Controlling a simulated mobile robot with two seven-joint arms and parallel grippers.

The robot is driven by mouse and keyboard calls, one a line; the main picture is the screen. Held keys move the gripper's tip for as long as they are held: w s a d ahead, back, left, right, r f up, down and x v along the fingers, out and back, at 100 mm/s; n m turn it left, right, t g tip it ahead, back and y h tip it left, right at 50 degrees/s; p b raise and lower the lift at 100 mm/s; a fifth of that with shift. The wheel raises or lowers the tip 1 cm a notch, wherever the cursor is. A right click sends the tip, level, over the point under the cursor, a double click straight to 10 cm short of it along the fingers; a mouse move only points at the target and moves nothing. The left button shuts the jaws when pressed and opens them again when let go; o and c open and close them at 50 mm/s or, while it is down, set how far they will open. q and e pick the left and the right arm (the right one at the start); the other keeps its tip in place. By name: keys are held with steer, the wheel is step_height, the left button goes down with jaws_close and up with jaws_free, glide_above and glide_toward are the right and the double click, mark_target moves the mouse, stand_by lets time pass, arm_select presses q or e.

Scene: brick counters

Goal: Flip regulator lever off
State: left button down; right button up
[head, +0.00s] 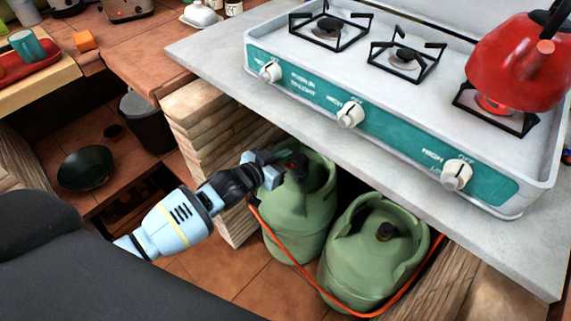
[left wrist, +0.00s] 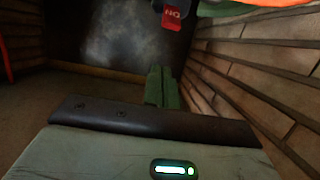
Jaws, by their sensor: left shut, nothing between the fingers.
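The left green gas cylinder (head: 297,215) stands under the counter, with a dark regulator (head: 297,165) on its top that shows a bit of red. In the left wrist view a red lever tab (left wrist: 172,15) with white letters, seen upside down, shows at the top edge. My left gripper (head: 270,176) is beside the cylinder's top collar, close to the regulator. Its two fingers (left wrist: 161,88) are together and empty, with the red tab beyond their tips. I cannot tell whether they touch the regulator. My right gripper is not in view.
A second green cylinder (head: 370,250) stands to the right, with an orange hose (head: 330,296) in front. The counter slab (head: 230,60) with the stove (head: 400,120) overhangs both. A stone wall (head: 210,130) is close on the left. Floor is clear in front.

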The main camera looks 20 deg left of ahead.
mark_target(290, 165)
arm_select(q)
steer(key=x, duration=0.2)
steer(key=shift+w+d+f, duration=0.1)
steer(key=shift+w+f, duration=0.05)
steer(key=shift+w, duration=0.1)
steer(key=shift+w+d+f+b, duration=0.1)
steer(key=shift+w+f+b, duration=0.15)
steer(key=shift+f+b, duration=0.1)
steer(key=shift+s+a+f, duration=0.2)
steer(key=shift+s+f, duration=0.35)
steer(key=shift+f, duration=0.1)
steer(key=shift+s+a+f, duration=0.2)
steer(key=shift+s+f, duration=0.3)
steer(key=shift+f, duration=0.2)
